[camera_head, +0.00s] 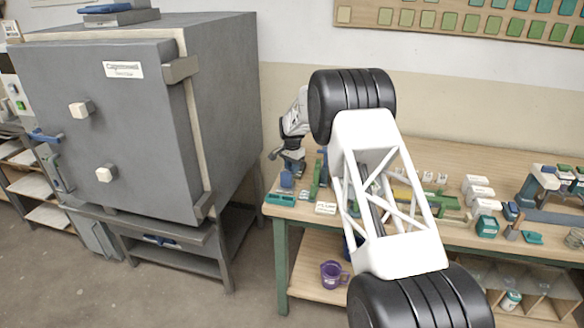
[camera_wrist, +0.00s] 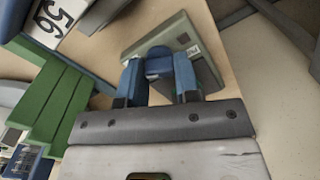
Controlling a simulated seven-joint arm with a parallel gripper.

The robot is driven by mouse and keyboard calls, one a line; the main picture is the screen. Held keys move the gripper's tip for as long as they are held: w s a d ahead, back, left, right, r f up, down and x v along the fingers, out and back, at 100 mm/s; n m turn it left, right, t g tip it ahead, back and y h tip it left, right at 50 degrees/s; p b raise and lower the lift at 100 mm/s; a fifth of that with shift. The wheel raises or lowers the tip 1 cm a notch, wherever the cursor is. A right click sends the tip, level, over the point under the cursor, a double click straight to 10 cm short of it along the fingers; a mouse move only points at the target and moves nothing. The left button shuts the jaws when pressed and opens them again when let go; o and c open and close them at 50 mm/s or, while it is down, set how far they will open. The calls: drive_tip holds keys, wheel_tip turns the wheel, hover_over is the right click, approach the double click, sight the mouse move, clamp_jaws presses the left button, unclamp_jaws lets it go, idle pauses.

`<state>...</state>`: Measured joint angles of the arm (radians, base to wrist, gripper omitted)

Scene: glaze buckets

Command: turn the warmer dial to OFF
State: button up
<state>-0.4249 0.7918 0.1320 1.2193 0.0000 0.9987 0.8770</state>
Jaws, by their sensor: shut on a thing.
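The warmer (camera_wrist: 135,47) is a flat grey-green box in the wrist view, with its blue dial (camera_wrist: 159,64) on top. My gripper (camera_wrist: 158,72) has one blue finger on each side of the dial and is shut on it. A small label (camera_wrist: 193,50) sits on the warmer beside the right finger; its lettering is too small to read. The dial's pointer direction cannot be told. In the head view my gripper (camera_head: 288,169) is low over the left end of the table, at a small teal box (camera_head: 280,199). My arm hides the middle of the table.
In the head view, a large grey kiln (camera_head: 110,130) stands left of the table (camera_head: 455,238). A purple mug (camera_head: 331,275) sits on the lower shelf.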

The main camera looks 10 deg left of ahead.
drive_tip(key=o, duration=0.9)
drive_tip(key=shift+r, duration=0.1)
drive_tip(key=shift+r, duration=3.85)
drive_tip(key=shift+d, duration=0.1)
